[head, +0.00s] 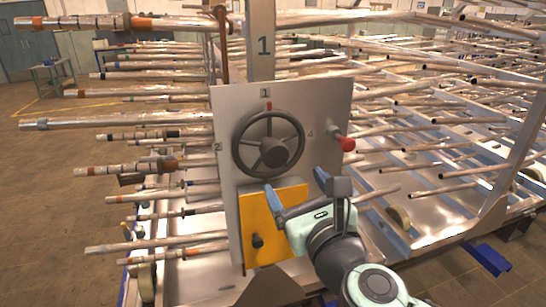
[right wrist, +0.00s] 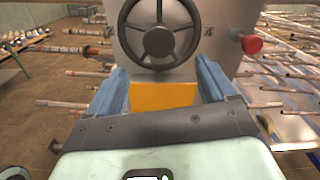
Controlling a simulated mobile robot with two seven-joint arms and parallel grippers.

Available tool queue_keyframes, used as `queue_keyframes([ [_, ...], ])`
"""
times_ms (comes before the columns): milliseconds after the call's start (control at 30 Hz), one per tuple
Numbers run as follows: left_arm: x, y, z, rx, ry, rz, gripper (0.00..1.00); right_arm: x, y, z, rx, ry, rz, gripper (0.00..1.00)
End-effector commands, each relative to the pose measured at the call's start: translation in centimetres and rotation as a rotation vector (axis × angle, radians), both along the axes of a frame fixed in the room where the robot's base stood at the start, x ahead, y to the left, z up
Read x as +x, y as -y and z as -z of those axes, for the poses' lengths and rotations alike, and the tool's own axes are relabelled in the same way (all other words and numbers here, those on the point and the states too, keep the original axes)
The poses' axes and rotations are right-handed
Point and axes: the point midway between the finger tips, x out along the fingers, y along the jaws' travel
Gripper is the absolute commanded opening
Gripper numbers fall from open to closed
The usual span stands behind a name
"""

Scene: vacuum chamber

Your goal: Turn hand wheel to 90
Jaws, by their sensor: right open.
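The dark hand wheel (head: 268,144) is mounted on an upright metal panel (head: 228,109). It has a round hub and several spokes. The panel carries the marks 1 above the wheel, 2 at its left and 4 at its right, with a red mark under the 1. The wheel also shows at the top of the right wrist view (right wrist: 158,32). My right gripper (head: 295,181) is open and empty, below and to the right of the wheel, apart from it. Its two blue fingers (right wrist: 163,80) point toward the panel. My left gripper is not in view.
A red knob (head: 347,144) sticks out at the panel's right. A yellow plate (head: 262,253) with a dark knob (head: 257,241) is below the wheel. Racks of metal tubes (head: 120,122) extend on both sides. Open floor (head: 50,200) lies at the left.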

Motion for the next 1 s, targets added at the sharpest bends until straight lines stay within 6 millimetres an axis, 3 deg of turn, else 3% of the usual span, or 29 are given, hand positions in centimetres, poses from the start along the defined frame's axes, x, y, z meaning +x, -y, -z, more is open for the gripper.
queue_keyframes([
  [300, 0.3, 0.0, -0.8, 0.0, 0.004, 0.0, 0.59, 6.6, -2.2, 0.0, -0.005, 0.0, 0.001, 0.84],
  [500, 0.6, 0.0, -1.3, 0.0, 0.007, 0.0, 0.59, 9.5, -3.1, 0.0, -0.005, 0.0, 0.0, 0.84],
  [700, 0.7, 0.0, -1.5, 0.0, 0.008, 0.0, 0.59, 10.7, -3.5, 0.1, -0.004, 0.0, 0.0, 0.84],
  [967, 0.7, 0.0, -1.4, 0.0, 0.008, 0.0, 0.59, 10.7, -3.5, 0.1, -0.004, 0.0, 0.0, 0.84],
  [1000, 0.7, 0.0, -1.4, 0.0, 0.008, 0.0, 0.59, 10.7, -3.5, 0.1, -0.004, 0.0, 0.0, 0.74],
])
